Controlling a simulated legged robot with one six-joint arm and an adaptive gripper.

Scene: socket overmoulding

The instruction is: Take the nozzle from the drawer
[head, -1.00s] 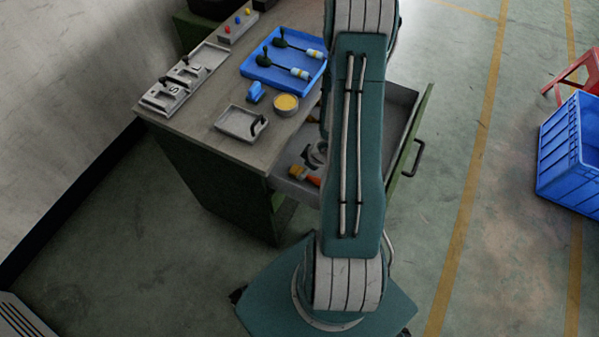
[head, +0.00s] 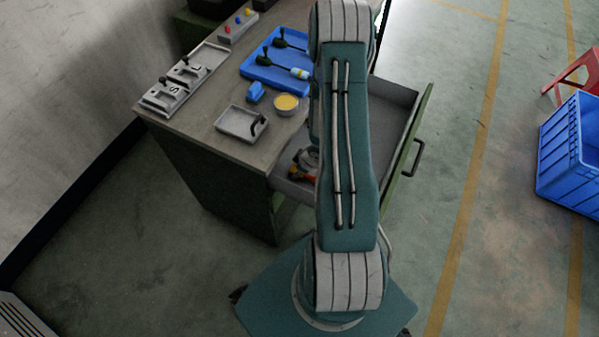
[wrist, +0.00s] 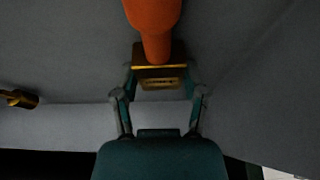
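The drawer (head: 396,95) is pulled open at the bench's right side. In the wrist view a small brass, nozzle-like piece (wrist: 18,98) lies at the left edge on the grey drawer floor, partly cut off. My gripper (wrist: 160,84) has its two fingers spread apart, to the right of the brass piece. A brush with an orange handle (wrist: 155,20) lies at the fingertips, its metal band and bristles between or just beyond them; contact cannot be told. The brush also shows in the head view (head: 297,174). My arm hides much of the drawer there.
On the bench (head: 200,130) are a blue tray (head: 262,72) with dark-handled items, a grey tray (head: 240,122), a yellow-filled bowl (head: 287,103), a small blue item (head: 255,93) and a grey fixture (head: 172,92). A blue crate (head: 568,150) stands at right; floor between is clear.

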